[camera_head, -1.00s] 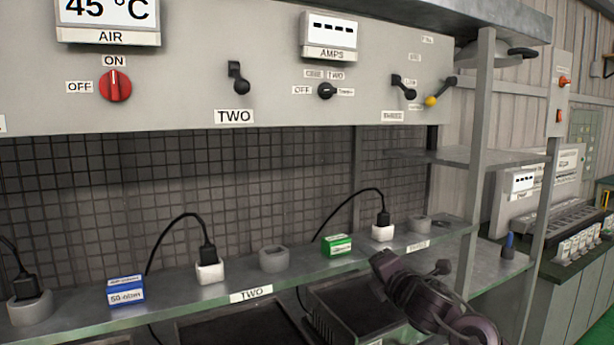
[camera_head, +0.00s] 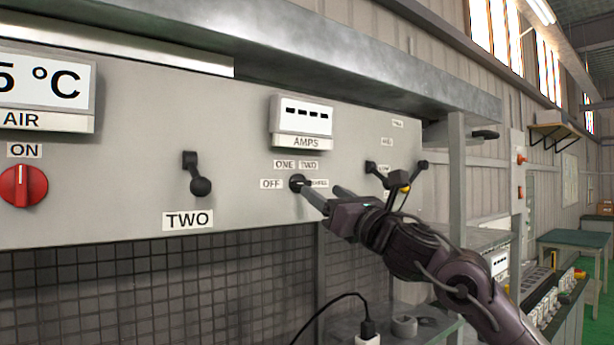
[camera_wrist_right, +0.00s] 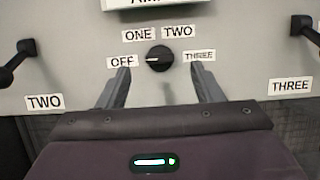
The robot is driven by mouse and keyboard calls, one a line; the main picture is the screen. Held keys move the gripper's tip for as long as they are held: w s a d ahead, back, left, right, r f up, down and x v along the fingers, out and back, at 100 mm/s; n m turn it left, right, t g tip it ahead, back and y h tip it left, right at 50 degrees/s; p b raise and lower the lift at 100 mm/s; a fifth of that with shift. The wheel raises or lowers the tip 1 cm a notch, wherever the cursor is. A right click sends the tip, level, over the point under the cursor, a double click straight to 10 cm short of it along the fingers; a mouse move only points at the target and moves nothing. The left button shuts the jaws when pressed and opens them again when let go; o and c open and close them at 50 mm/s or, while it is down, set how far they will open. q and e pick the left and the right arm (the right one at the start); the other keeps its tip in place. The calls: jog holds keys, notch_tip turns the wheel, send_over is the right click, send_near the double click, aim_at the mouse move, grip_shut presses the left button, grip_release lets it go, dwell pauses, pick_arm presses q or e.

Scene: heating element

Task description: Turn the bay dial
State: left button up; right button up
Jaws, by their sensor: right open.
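The bay dial is a small black knob (camera_head: 297,183) on the grey panel below the AMPS display. Labels OFF, ONE, TWO and THREE surround it. In the right wrist view the dial (camera_wrist_right: 159,59) shows its light mark pointing left toward OFF. My right gripper (camera_head: 322,197) is raised in front of the panel, just right of and below the dial. In the right wrist view its open fingers (camera_wrist_right: 160,82) stand on either side of the dial, apart from it, with nothing between them. My left gripper is not in view.
The AMPS display (camera_head: 303,121) is above the dial. A black lever (camera_head: 197,176) over the TWO label is to the left, and more levers (camera_head: 403,183) are close by my right arm. A red knob (camera_head: 24,186) is at far left.

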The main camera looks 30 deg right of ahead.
aim_at(305, 183)
jog(key=p+x, duration=0.2)
jog(key=x, duration=0.2)
jog(key=shift+w+a+r+p, duration=0.1)
jog(key=shift+w+p, duration=0.2)
jog(key=shift+p, duration=0.05)
jog(key=shift+w+p, duration=0.35)
jog(key=shift+w, duration=0.35)
jog(key=shift+c, duration=2.6)
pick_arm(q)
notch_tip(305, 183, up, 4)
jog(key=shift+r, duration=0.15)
pick_arm(e)
jog(key=c, duration=0.5)
